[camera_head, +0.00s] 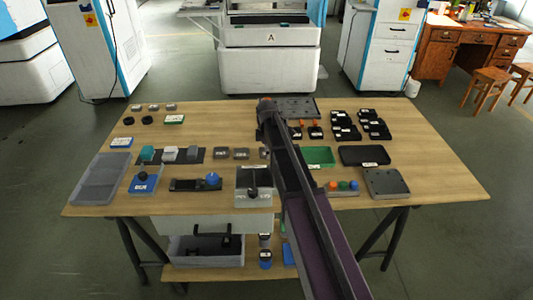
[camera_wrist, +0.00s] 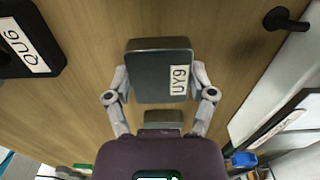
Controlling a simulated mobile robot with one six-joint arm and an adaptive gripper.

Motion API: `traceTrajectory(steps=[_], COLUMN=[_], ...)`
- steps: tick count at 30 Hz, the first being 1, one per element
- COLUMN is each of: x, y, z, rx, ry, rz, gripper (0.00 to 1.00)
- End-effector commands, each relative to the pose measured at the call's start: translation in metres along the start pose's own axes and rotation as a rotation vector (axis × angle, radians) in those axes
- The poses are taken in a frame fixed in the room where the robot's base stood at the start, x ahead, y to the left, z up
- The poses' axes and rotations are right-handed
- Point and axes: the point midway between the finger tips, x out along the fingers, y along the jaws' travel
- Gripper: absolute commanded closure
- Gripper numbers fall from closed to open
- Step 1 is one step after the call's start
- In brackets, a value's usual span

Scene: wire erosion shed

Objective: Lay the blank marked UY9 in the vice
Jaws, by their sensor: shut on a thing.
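In the wrist view my gripper (camera_wrist: 160,82) is shut on a dark grey block, the blank marked UY9 (camera_wrist: 150,72), with one finger on each side. Its white UY9 label faces the camera. The wood tabletop shows around the blank; I cannot tell how high it is held. A grey box with a black lever, seemingly the vice (camera_head: 243,197), stands at the table's front in the head view. Part of a pale body with a black handle (camera_wrist: 287,19), perhaps the same, shows at the right of the wrist view. My arm hides my gripper in the head view.
Small grey blocks (camera_head: 221,153) lie left of my arm. Black labelled parts (camera_head: 345,132), a green tray (camera_head: 319,156) and a black tray (camera_head: 364,155) lie to its right. A dark labelled part (camera_wrist: 27,45) sits left of the held blank. A grey bin (camera_head: 101,179) stands at the left edge.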

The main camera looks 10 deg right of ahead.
Motion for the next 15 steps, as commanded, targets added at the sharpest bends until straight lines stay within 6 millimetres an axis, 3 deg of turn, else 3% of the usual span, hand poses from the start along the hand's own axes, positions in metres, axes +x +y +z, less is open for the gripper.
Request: traceTrajectory(steps=[15], x=[-0.018], y=[0.000], z=[0.000], rx=[0.000], ry=[0.000], rz=[0.000], gripper=[0.90])
